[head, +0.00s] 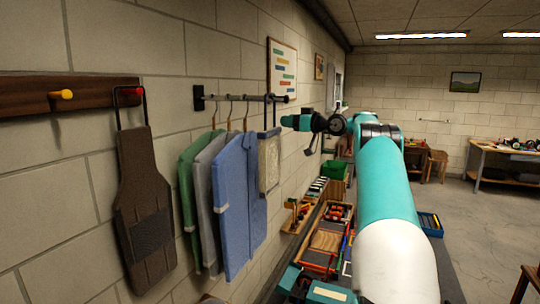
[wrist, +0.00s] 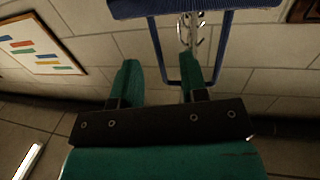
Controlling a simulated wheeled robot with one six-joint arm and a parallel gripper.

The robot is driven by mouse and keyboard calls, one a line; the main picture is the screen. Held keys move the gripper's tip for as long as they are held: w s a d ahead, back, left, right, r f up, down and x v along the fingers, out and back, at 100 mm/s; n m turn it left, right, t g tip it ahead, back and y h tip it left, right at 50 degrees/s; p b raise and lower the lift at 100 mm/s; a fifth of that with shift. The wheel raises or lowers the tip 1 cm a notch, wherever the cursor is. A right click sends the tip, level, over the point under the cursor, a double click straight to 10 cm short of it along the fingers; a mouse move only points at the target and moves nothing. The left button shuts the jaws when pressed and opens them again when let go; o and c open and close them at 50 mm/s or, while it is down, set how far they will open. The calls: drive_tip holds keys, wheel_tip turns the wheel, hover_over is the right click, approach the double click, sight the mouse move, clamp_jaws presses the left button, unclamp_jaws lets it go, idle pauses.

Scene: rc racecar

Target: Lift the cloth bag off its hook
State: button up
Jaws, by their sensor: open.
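The cloth bag (head: 270,163) is cream with dark blue trim. It hangs by its blue handle (head: 272,115) at the right end of the wall rail. In the wrist view the blue handle (wrist: 157,45) forms a loop below the bag's dark blue edge (wrist: 195,9), near shiny metal hooks (wrist: 190,36). My gripper (head: 286,121) is open, just right of the handle. In the wrist view my gripper (wrist: 157,65) has the handle's left strap between its fingers in the picture. Its right finger overlaps the loop. I cannot tell whether either finger touches it.
Blue (head: 232,205), grey (head: 205,175) and green (head: 188,170) garments hang left of the bag. A brown apron (head: 145,200) hangs further left from a peg board (head: 20,97). Below stands a bench with tool trays (head: 325,238). A poster (head: 282,70) is on the wall behind.

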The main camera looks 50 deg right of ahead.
drive_tip(key=w+p, duration=0.5)
drive_tip(key=p, duration=0.1)
drive_tip(key=shift+w+r, duration=0.15)
drive_tip(key=shift+r, duration=0.05)
clamp_jaws()
